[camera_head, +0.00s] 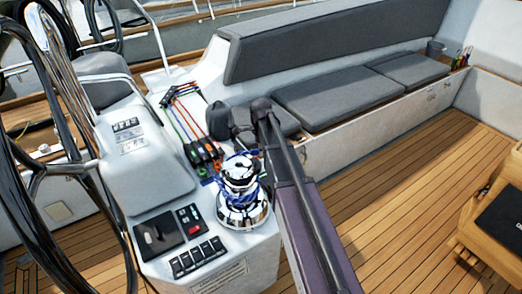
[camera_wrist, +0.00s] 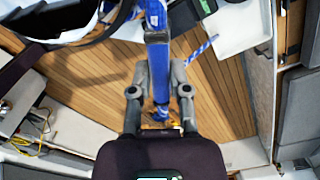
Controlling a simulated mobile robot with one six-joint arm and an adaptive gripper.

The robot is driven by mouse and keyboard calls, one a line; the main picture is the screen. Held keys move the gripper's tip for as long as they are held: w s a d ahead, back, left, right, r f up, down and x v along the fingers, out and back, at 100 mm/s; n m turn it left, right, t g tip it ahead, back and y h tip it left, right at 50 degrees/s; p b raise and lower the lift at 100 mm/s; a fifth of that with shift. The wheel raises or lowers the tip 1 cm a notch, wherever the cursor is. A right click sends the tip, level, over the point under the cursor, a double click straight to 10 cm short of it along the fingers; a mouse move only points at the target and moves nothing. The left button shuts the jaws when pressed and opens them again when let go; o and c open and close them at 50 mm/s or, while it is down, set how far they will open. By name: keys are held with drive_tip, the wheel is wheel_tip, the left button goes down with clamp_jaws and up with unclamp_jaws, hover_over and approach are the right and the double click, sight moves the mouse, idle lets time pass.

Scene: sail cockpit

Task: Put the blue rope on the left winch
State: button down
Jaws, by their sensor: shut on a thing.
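The winch (camera_head: 243,205) is a shiny chrome drum on the white console. Blue bands of the blue rope (camera_head: 240,184) show around its upper drum in the head view. In the wrist view my gripper (camera_wrist: 159,72) is shut on the blue rope (camera_wrist: 156,14), which runs up and down between the fingers. A short blue-and-white rope piece (camera_wrist: 201,50) sticks out to the right of the fingers. In the head view my arm crosses just right of the winch, and I cannot make out the fingertips there.
The console carries a switch panel (camera_head: 198,257), a red-button panel (camera_head: 189,221) and colored rope clutches (camera_head: 203,152) behind the winch. A black steering wheel (camera_head: 117,240) stands at left. Grey cushions (camera_head: 340,93) line the bench. The wooden floor (camera_head: 400,190) is clear; a wooden table (camera_head: 480,232) stands at right.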

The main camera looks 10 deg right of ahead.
drive_tip(key=shift+f+b, duration=1.3)
drive_tip(key=shift+f, duration=0.35)
